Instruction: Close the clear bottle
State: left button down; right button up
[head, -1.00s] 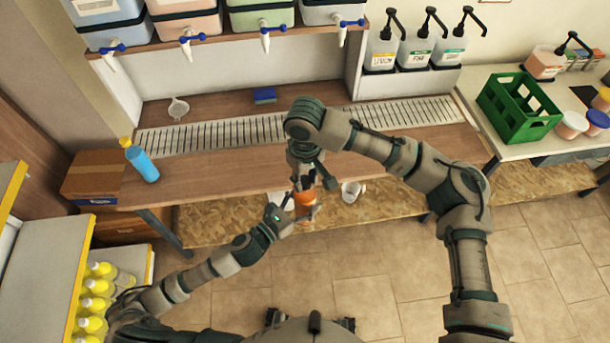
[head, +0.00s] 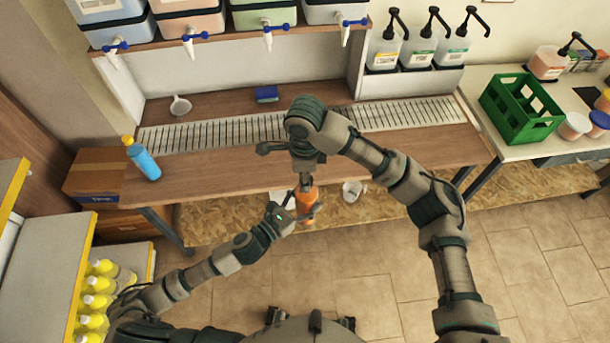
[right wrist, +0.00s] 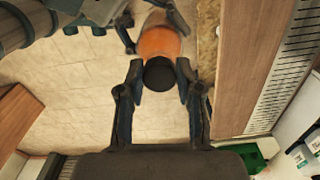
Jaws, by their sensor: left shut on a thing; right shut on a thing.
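The bottle (head: 307,203) looks orange and stands roughly upright in front of the bench's front edge. It also shows in the right wrist view (right wrist: 160,43), with a black cap (right wrist: 160,73) at its mouth. My left gripper (head: 304,214) is shut on the bottle's body from the left. My right gripper (right wrist: 159,80) is above, shut on the black cap, one finger on each side; it also shows in the head view (head: 306,183). The cap is at the bottle's mouth; I cannot tell how tightly it sits.
A wooden bench (head: 225,178) with a metal grate lies behind the bottle. A blue bottle with a yellow cap (head: 142,160) stands at its left end. A white mug (head: 353,191) is on the lower shelf. A green crate (head: 522,107) stands at right. Floor in front is clear.

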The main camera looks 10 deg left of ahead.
jog(key=shift+r+m, duration=0.1)
jog(key=shift+m, duration=0.4)
jog(key=o, duration=0.7)
jog(key=shift+r, duration=2.2)
jog(key=shift+c, duration=0.5)
